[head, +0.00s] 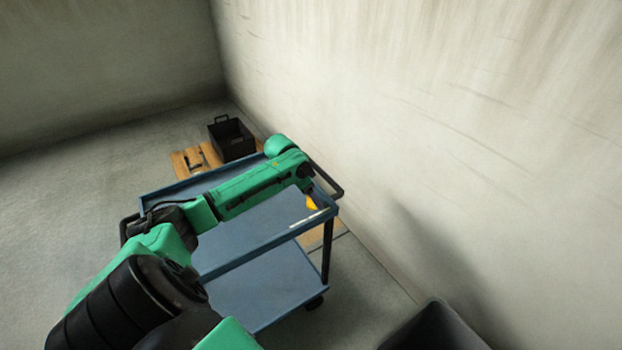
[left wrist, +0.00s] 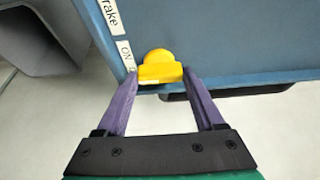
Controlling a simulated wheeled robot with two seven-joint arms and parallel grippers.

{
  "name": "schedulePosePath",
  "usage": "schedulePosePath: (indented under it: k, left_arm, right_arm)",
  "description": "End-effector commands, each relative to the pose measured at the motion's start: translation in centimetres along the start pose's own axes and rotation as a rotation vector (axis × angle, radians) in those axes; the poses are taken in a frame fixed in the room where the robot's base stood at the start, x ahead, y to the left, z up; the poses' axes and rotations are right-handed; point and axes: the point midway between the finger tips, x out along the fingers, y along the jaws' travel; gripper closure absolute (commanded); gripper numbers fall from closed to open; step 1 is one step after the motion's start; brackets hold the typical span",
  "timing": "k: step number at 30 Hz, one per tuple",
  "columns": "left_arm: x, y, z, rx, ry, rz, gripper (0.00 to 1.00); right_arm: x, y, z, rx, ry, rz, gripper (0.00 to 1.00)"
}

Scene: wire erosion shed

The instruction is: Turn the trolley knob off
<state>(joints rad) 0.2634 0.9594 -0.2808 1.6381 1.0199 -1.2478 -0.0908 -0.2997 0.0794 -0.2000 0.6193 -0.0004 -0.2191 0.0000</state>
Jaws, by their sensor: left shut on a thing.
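The blue trolley (head: 265,226) stands by the right wall in the head view. Its yellow knob (head: 311,203) shows small at the near right corner, just below my left wrist. In the left wrist view the knob (left wrist: 159,66) is on the blue panel (left wrist: 240,40), close to its lower edge. My left gripper (left wrist: 159,74) has its two purple fingers on either side of the knob, shut on it. A white label reading "ON" (left wrist: 125,52) is left of the knob, and a label ending in "rake" (left wrist: 110,16) is above that. My right gripper is not in view.
A black crate (head: 232,140) stands on a wooden pallet (head: 183,163) behind the trolley. A dark bin (head: 435,325) is at the lower right, near the wall (head: 450,120). Floor to the left of the trolley is clear.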

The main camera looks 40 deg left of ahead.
Motion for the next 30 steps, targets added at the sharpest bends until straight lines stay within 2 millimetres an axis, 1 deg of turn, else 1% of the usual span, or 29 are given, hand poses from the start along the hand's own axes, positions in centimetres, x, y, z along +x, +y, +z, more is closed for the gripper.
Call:
schedulePosePath:
  k: [1,6,12,15,21,30]
  left_arm:
    - [-1.0,0.2,-0.4,-0.040,-0.002,-0.012,0.86]
    - [-0.9,0.3,-0.4,-0.189,-0.001,-0.075,0.86]
    - [-0.6,0.4,-0.4,-0.365,-0.002,-0.146,0.86]
    - [-0.5,0.4,-0.4,-0.448,-0.001,-0.182,0.86]
    - [-0.3,0.5,-0.4,-0.589,0.000,-0.241,0.86]
    - [0.0,0.5,-0.3,-0.717,-0.001,-0.295,0.86]
  right_arm:
    - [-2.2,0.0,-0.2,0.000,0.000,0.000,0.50]
    - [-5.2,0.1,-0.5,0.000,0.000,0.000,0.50]
    - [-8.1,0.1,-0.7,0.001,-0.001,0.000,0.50]
    - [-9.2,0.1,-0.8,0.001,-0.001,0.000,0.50]
    - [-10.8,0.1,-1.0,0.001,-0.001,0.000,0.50]
    - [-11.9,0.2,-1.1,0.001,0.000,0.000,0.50]
